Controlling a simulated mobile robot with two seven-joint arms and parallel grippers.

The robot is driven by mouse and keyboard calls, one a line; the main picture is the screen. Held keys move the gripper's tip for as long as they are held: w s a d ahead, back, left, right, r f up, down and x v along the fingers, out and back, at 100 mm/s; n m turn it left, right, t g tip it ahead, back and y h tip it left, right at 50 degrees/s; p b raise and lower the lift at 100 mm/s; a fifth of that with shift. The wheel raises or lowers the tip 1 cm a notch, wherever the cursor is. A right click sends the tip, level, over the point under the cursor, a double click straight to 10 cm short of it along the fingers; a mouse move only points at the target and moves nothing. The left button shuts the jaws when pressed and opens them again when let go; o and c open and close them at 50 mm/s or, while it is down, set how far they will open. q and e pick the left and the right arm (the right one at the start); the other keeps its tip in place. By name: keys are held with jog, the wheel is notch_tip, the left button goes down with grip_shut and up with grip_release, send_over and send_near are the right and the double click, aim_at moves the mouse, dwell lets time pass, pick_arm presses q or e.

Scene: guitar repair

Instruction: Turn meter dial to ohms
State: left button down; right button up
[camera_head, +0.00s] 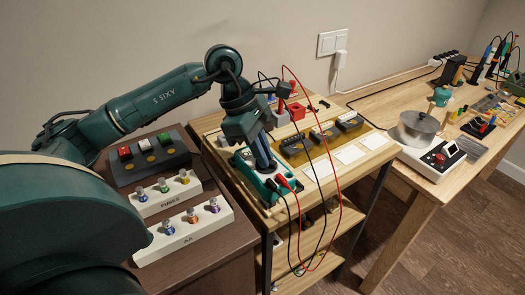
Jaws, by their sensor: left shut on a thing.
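The meter (282,186) is a teal-framed device lying on the wooden stand. Its dial is hidden under my left gripper. My left gripper (264,163) points down onto the meter's face and is shut, seemingly on the dial; the contact itself is hidden. The dial's setting and the ohms mark cannot be read. A black and a red lead run from plugs (283,182) at the meter's front end. My right gripper is not in view.
The leads hang in loops before the stand (337,185). A tray with dark blocks (322,136) lies right of the meter. At left are a FUSES rack (170,203) and an AA rack (180,242).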

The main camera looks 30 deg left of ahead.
pick_arm(q)
jog(key=c, duration=1.5)
grip_release()
jog(key=shift+r, duration=0.1)
jog(key=v, duration=1.3)
jog(key=shift+p, duration=0.3)
